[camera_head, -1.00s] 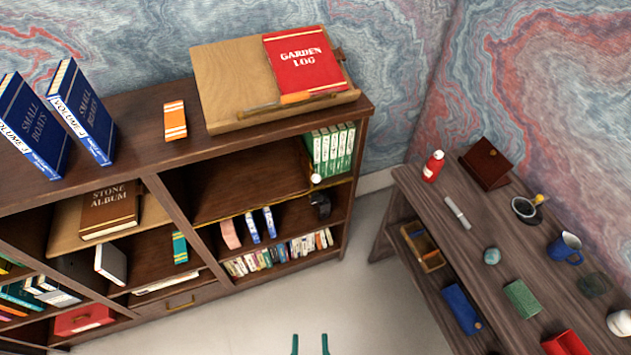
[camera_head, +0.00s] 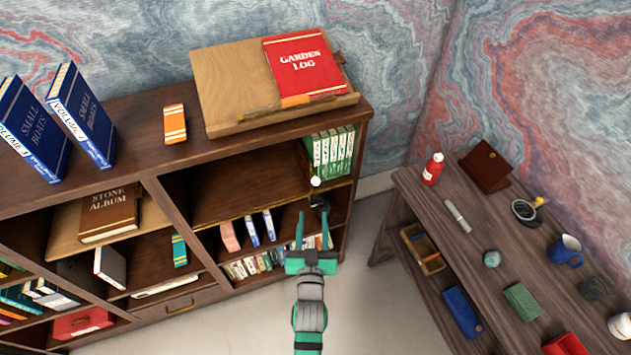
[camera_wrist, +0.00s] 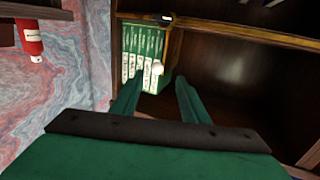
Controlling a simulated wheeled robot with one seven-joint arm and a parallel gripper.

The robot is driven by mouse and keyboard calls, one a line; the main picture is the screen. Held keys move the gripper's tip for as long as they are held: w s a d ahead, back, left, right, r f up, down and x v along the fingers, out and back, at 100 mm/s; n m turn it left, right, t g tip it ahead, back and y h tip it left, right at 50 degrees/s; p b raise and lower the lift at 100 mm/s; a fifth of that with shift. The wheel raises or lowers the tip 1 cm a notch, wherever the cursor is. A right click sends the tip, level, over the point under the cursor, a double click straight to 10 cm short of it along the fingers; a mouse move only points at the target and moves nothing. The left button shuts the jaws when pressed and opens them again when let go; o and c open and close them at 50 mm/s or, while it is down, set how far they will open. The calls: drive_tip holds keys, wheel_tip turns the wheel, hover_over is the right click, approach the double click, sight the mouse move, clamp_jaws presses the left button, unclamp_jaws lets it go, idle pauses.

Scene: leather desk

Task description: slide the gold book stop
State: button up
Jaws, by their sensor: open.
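A thin gold rail (camera_head: 262,207) runs along the front edge of the open shelf at right; it crosses the top of the wrist view (camera_wrist: 235,33). A round white knob (camera_head: 315,181) sits at this rail, in front of the green books (camera_head: 331,150). I cannot tell clearly how the gold stop itself is shaped.
The shelf left of the green books is empty. Small books (camera_head: 253,229) and a dark item stand on the shelf below. A sloped board with a red Garden Log (camera_head: 304,66) rests on top. A side table (camera_head: 440,190) with several items stands at right.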

sight(316, 185)
drive_tip(key=w, duration=0.4)
drive_tip(key=w+d, duration=0.1)
drive_tip(key=w, duration=0.4)
drive_tip(key=w+r, duration=0.1)
drive_tip(key=w, duration=0.3)
drive_tip(key=shift+w+d+r, duration=0.1)
drive_tip(key=shift+w+d, duration=0.15)
drive_tip(key=shift+d, duration=0.05)
clamp_jaws()
